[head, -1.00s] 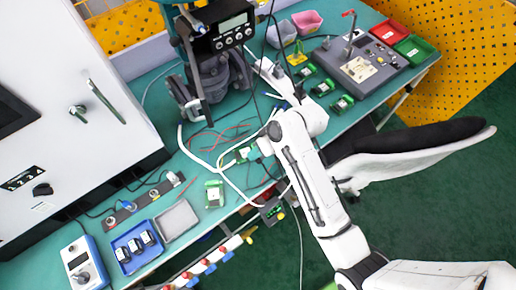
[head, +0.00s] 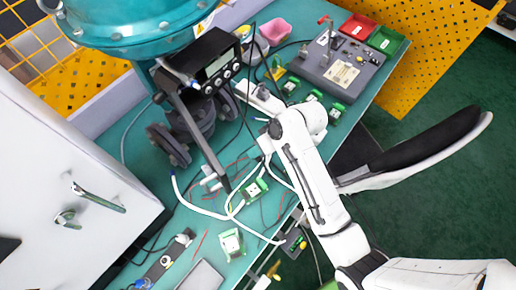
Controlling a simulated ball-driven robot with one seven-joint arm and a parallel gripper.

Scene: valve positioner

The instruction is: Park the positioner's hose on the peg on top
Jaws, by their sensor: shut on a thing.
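The positioner (head: 214,66) is a black box with a small display and round buttons, mounted under a big teal valve actuator (head: 135,22). A pale hose (head: 205,211) with a blue end runs in a loose curve over the bench below it. My gripper (head: 243,90) reaches to the right side of the positioner at the end of my white arm. Its jaws are shut, but the fingers and the held part of the hose are too small and hidden to make out. I cannot make out the peg on top of the positioner.
A teal bench (head: 150,227) holds green terminal modules (head: 231,243), loose wires and a grey control box (head: 340,68). Red (head: 359,26) and green (head: 386,40) trays stand behind that box. A white cabinet (head: 75,200) closes off the left.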

